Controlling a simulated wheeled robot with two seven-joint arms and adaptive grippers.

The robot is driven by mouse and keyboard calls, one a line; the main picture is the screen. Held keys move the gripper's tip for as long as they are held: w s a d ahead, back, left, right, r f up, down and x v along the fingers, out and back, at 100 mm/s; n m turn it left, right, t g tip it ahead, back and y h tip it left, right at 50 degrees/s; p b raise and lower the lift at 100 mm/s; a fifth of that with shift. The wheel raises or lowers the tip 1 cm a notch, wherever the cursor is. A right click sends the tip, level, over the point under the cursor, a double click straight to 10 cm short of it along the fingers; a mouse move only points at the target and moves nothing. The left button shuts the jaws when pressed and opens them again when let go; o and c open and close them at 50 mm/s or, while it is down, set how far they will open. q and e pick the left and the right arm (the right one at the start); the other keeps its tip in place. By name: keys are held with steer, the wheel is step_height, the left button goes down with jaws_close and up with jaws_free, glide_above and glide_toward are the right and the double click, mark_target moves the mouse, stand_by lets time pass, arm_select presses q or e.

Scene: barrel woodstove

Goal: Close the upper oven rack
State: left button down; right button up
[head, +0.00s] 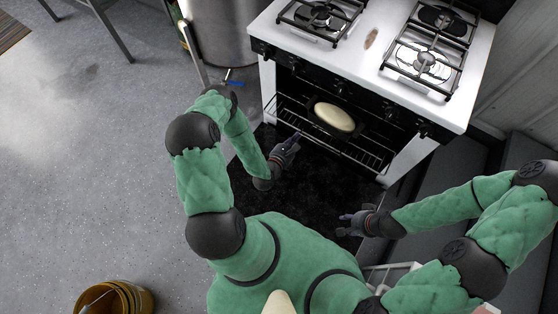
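The white oven (404,161) stands at the upper right with its front open. A wire oven rack (371,160) shows at the opening and appears pulled partly out. A dark pan (314,103) holding a pale oval loaf (334,117) sits on it. Whether a second rack lies below cannot be told. My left gripper (292,143) is in front of the rack's left part, seemingly apart from it; its finger opening is too small to judge. My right gripper (345,224) is lower, away from the oven, with its fingers apart and empty.
Burners with black grates (432,58) are on the stove top. A dark speckled patch (300,195) lies before the oven. A metal cylinder (222,32) stands to its left, a yellow-brown bucket (117,297) at lower left.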

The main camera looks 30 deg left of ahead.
arm_select(q)
steer(key=w+b, duration=0.1)
steer(key=w, duration=0.4)
steer(key=w+b, duration=0.1)
steer(key=w, duration=0.4)
steer(key=w+b, duration=0.2)
steer(key=w, duration=0.4)
steer(key=shift+d, duration=0.25)
arm_select(e)
step_height(320, 180, down, 4)
steer(key=shift+w, duration=0.15)
arm_select(q)
steer(key=shift+s, duration=0.15)
